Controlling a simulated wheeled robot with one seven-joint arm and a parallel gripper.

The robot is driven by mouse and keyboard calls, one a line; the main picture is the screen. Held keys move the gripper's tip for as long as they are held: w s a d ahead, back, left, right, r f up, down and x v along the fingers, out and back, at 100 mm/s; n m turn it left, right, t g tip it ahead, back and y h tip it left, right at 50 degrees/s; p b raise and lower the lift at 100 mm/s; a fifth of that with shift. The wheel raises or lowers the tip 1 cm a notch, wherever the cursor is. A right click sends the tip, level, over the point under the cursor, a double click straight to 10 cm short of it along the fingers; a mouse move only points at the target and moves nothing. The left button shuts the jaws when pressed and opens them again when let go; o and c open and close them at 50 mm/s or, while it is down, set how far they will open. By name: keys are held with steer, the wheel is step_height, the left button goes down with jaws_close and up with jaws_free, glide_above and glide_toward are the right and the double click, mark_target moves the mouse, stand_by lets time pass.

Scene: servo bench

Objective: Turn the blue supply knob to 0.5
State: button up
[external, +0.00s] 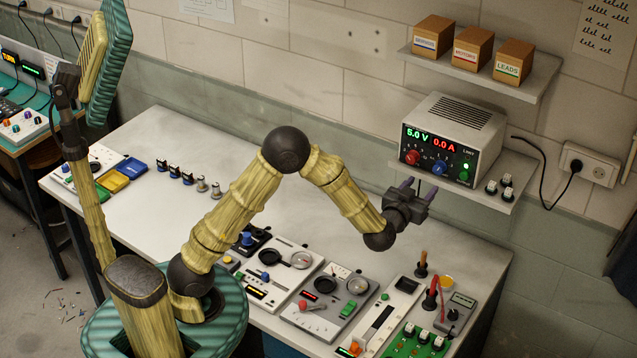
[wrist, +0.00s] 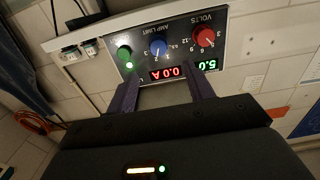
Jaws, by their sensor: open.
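The blue supply knob (external: 439,168) is the middle knob on the front of the grey power supply (external: 455,125). In the wrist view, which is upside down, the blue knob (wrist: 158,46) sits under the label AMP LIMIT; its exact setting is too small to read. The displays read 5.0 V and 0.0 A. My gripper (external: 418,186) is open and empty, in front of and below the panel, apart from the knob. In the wrist view its two fingers (wrist: 163,76) point at the panel, spread to either side of the amp display.
A red VOLTS knob (wrist: 205,37) and a green knob (wrist: 125,54) flank the blue one. The supply stands on a wall shelf (external: 515,170) with small white-based switches (external: 498,187). A shelf with boxes (external: 485,68) hangs above. Bench panels (external: 330,295) lie below.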

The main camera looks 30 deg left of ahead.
mark_target(437, 170)
steer(key=w+p, duration=0.3)
steer(key=w, duration=0.6)
steer(key=shift+w+d, duration=0.1)
steer(key=shift+w, duration=0.2)
steer(key=shift+c, duration=0.2)
steer(key=shift+f, duration=0.1)
steer(key=c, duration=0.9)
